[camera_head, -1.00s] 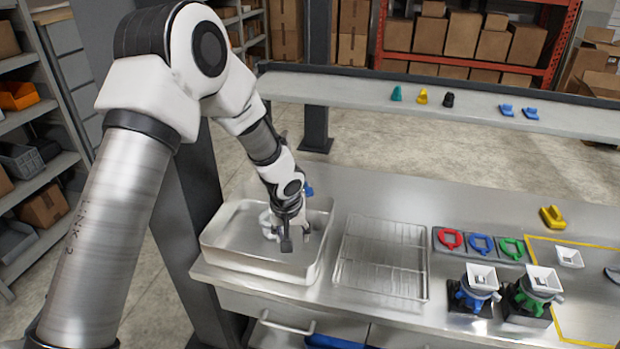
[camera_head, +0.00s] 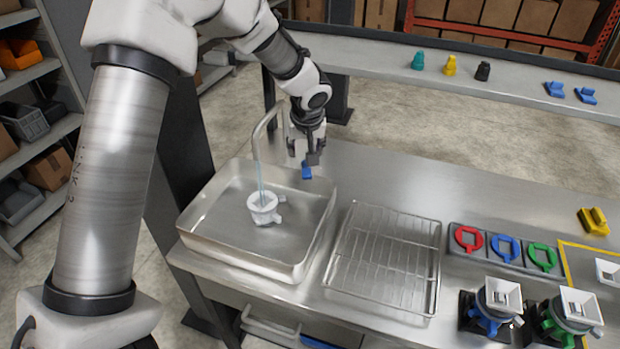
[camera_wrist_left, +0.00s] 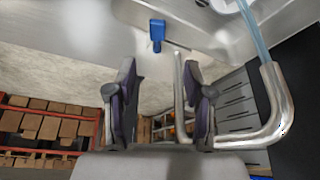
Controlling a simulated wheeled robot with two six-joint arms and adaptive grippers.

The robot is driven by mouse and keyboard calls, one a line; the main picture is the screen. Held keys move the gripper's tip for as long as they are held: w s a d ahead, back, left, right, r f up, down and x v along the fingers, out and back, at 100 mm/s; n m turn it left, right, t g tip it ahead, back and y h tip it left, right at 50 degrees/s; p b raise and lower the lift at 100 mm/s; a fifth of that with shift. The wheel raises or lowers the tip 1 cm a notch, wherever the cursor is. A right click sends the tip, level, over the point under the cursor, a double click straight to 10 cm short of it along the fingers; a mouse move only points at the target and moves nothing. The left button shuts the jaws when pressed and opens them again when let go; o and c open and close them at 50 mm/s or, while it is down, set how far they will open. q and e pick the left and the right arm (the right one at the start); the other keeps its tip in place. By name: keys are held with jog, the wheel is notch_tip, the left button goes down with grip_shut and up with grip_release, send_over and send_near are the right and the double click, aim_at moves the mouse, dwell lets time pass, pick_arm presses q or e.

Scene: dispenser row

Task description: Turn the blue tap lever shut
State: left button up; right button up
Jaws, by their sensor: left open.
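The blue tap lever (camera_head: 306,171) is at the back right corner of the steel sink tray (camera_head: 300,262). In the left wrist view the lever (camera_wrist_left: 157,33) lies ahead of the fingers, apart from them. My left gripper (camera_head: 310,157) is over the lever, pointing down; in the wrist view its fingers (camera_wrist_left: 160,88) are apart with nothing gripped. The metal tap spout (camera_head: 258,137) arches left of the gripper. A thin water stream (camera_head: 261,175) runs from it into a white cup-like part (camera_head: 264,206) in the sink. A thin metal rod (camera_wrist_left: 179,90) shows between the fingers.
A wire rack (camera_head: 385,260) lies right of the sink. Beyond it are a tray of red, blue and green rings (camera_head: 505,248) and two dispensers (camera_head: 492,308). A raised shelf (camera_head: 450,75) with small coloured parts runs along the back.

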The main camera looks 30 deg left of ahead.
aim_at(307, 173)
pick_arm(q)
jog(key=x, duration=0.3)
jog(key=p+x, duration=0.1)
jog(key=x, duration=0.5)
jog(key=shift+d+f, duration=0.2)
jog(key=shift+f, duration=0.3)
jog(key=shift+w+f, duration=0.2)
jog(key=shift+f, duration=0.15)
jog(key=shift+s+r, duration=0.1)
grip_shut()
pick_arm(e)
jog(key=shift+w+f, duration=0.1)
jog(key=shift+w, duration=0.1)
